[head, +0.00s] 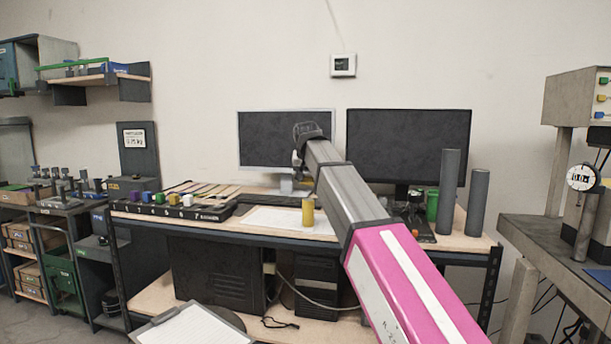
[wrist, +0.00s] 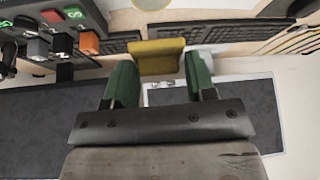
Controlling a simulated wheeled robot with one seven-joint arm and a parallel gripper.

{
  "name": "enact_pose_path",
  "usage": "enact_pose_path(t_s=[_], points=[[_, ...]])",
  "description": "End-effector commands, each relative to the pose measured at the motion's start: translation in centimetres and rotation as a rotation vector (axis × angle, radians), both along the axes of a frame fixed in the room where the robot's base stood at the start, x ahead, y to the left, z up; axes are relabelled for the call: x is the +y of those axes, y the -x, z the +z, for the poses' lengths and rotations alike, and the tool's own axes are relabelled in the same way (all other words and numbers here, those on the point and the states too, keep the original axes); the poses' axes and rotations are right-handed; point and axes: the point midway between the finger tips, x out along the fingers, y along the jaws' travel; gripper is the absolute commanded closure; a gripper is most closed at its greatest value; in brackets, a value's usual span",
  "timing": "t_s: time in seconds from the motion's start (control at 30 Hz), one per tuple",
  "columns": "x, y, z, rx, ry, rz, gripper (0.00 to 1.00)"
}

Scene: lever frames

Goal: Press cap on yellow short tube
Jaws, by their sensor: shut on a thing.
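My gripper is mostly hidden there behind my arm. A small yellow block (head: 173,199) sits in the row of coloured blocks on the numbered black rack (head: 190,211).
Two monitors (head: 408,146) stand at the back of the bench. Two tall grey cylinders (head: 478,202) and a green cup (head: 432,206) stand at its right end. A white sheet (head: 270,221) lies mid-bench. A machine with a dial (head: 581,177) stands far right.

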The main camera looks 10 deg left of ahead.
Motion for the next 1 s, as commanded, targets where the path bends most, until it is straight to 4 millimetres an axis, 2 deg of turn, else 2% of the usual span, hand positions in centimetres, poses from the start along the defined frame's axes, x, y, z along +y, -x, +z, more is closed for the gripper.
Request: enact_pose_path(t_s=[0.6, 1.0], points=[[0.0, 0.1, -4.9, 0.0, 0.001, -0.001, 0.72], [0.0, 0.0, -5.3, 0.0, 0.0, -0.001, 0.72]])
